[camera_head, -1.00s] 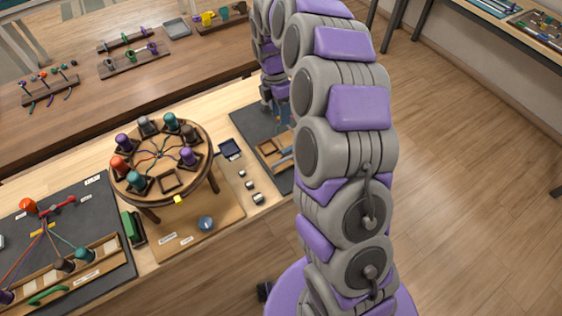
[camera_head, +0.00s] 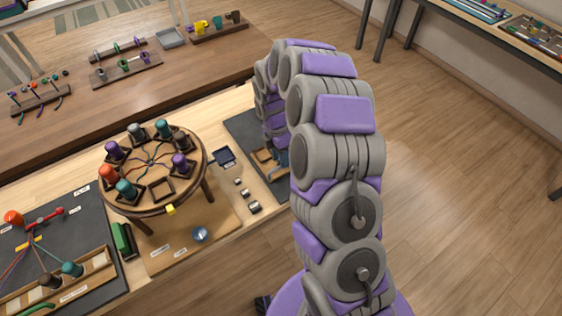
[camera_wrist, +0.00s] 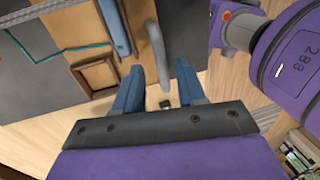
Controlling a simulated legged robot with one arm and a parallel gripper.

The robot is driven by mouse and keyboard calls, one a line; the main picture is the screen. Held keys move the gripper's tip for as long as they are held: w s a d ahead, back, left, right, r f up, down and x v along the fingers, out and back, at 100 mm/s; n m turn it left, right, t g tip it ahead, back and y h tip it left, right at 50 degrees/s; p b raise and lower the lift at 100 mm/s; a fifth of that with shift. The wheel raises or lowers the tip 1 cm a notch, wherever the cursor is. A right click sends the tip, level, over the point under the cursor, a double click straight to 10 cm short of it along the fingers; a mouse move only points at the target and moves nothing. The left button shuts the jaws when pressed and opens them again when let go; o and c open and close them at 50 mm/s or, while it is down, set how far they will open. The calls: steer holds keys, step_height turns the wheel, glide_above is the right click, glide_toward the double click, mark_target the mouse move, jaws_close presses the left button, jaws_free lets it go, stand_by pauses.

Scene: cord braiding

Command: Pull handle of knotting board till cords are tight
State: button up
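A dark board with a wooden rail (camera_head: 95,268) is at the lower left of the head view. I cannot tell from the labels whether this is the knotting board. In the wrist view, my gripper (camera_wrist: 160,72) has its two blue fingers apart. A grey rounded bar (camera_wrist: 157,52) shows beyond the gap; contact is unclear. A blue-grey bar (camera_wrist: 115,25) lies left of it by a wooden frame. The arm mostly hides the gripper in the head view.
A round braiding stand (camera_head: 152,205) with several bobbins is left of my arm. Small metal blocks (camera_head: 246,194) lie between them. A dark mat (camera_head: 240,127) is partly behind the arm. Racks stand on the back table. Open floor is at right.

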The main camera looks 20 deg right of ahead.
steer(key=shift+s+f, duration=0.2)
steer(key=shift+f, duration=0.75)
jaws_close()
